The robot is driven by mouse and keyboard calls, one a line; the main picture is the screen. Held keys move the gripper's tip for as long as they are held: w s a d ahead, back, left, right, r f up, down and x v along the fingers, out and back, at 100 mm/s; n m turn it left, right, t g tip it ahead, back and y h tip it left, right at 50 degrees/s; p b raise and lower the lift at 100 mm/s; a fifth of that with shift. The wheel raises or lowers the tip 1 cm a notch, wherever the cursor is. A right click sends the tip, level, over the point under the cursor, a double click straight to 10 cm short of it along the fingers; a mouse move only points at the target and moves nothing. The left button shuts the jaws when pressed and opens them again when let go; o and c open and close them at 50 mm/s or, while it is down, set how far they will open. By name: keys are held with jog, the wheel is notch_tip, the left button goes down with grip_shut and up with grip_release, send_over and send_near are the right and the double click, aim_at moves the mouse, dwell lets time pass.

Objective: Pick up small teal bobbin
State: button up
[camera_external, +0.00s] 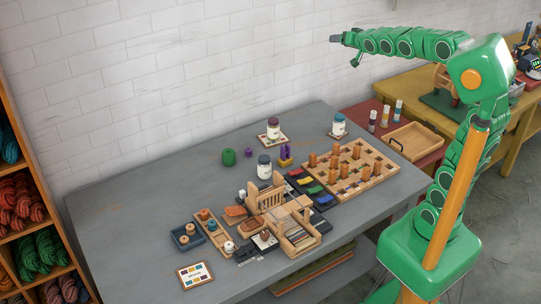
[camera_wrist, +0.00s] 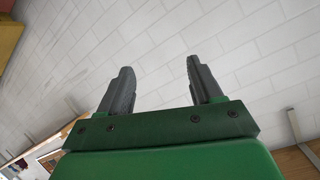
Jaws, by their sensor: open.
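A small teal bobbin (camera_external: 212,226) appears to stand in a narrow wooden tray (camera_external: 219,238) at the front left of the grey table, in the external view. It is only a few pixels wide, so its exact shape is hard to tell. An orange-topped bobbin (camera_external: 205,214) is just behind it and a white one (camera_external: 229,247) in front. My gripper (camera_external: 346,44) is high above the table's far right side, well away from the bobbin. In the wrist view my gripper (camera_wrist: 160,72) has its two grey fingers apart, with nothing between them, facing the white brick wall.
A dark blue tray (camera_external: 177,246) with tan spools sits left of the wooden tray. A small wooden loom (camera_external: 298,242) stands to its right. A wooden pegboard (camera_external: 378,170) and a jar (camera_external: 264,167) are farther back. The table's left part (camera_external: 120,211) is clear.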

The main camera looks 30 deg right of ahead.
jog(key=w+a+f+n+g+h, duration=0.1)
jog(key=w+a+f+n, duration=0.1)
jog(key=a+f+n, duration=0.45)
jog(key=w+a+f+n+g+h, duration=0.1)
jog(key=w+a+f+n+g, duration=0.15)
jog(key=a+f+n, duration=0.4)
jog(key=a+f+n+t, duration=0.1)
jog(key=a+f+n, duration=0.45)
jog(key=a, duration=0.35)
jog(key=a+f+n+t, duration=0.2)
jog(key=a+f+n, duration=0.35)
jog(key=a, duration=0.25)
jog(key=n+y, duration=0.7)
jog(key=n, duration=1.4)
send_near(212, 223)
jog(key=shift+w+d+r+g, duration=0.2)
jog(key=shift+w+d+g, duration=0.2)
jog(key=shift+w, duration=0.35)
jog(key=shift+x, duration=1.25)
jog(key=shift+w+a+f, duration=0.45)
jog(key=shift+w+f, duration=0.05)
jog(key=shift+w, duration=0.1)
jog(key=shift+w+a+f, duration=0.45)
jog(key=shift+w, duration=0.2)
jog(key=shift+x, duration=0.85)
jog(key=shift+r, duration=0.1)
